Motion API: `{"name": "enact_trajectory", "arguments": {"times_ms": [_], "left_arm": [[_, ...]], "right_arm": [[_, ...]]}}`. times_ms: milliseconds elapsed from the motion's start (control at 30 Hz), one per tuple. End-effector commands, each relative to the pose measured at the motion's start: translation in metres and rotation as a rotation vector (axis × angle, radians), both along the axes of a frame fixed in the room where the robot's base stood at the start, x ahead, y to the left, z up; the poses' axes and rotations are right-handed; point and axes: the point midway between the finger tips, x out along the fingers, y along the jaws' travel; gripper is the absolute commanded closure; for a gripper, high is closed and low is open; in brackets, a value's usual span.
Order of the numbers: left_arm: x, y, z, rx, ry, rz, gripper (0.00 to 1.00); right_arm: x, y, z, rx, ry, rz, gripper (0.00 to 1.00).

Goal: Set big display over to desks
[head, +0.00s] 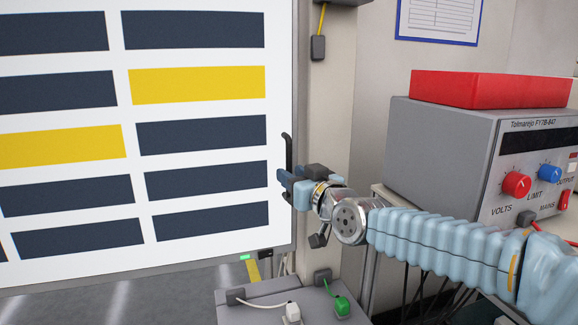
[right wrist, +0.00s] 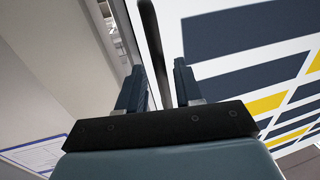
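The big display (head: 196,150) fills the left of the head view, a white panel with rows of dark blue and yellow bars. A black upright handle (head: 288,152) is on its right edge. My right gripper (head: 284,182) is at the lower part of this handle. In the right wrist view the handle (right wrist: 152,35) runs between the two blue fingers of the right gripper (right wrist: 158,72), with a narrow gap showing beside it, so the fingers look open around it. The display (right wrist: 235,70) also shows there at the right. My left gripper is not in view.
A grey power supply (head: 440,150) with a red tray (head: 490,90) on top stands at the right, behind my right arm. A pale post (head: 330,110) rises beside the display. A grey box with green and white plugs (head: 265,300) is below. Cables hang under the power supply.

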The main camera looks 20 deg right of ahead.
Motion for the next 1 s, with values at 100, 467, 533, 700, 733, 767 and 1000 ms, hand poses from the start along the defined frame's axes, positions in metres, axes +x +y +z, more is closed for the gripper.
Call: {"name": "enact_trajectory", "arguments": {"times_ms": [100,467,533,700,733,767,1000], "left_arm": [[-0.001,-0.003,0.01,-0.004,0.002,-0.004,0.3],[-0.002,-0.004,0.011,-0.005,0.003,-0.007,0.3],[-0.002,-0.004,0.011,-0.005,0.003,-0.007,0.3],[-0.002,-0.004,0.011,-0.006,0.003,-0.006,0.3],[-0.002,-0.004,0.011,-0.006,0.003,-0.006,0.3],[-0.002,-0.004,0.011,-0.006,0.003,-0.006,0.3],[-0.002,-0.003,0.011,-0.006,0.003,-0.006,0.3]], "right_arm": [[0.014,0.004,0.003,0.001,0.0,0.002,0.65],[0.021,0.006,0.0,-0.001,0.0,0.001,0.65],[0.021,0.006,0.0,-0.001,0.0,0.0,0.71],[0.021,0.006,0.0,-0.001,0.0,0.0,0.97],[0.021,0.006,0.0,-0.001,0.0,0.0,1.0],[0.021,0.006,0.0,-0.001,0.0,0.0,1.0],[0.021,0.006,0.0,-0.001,0.0,0.001,1.0]]}}
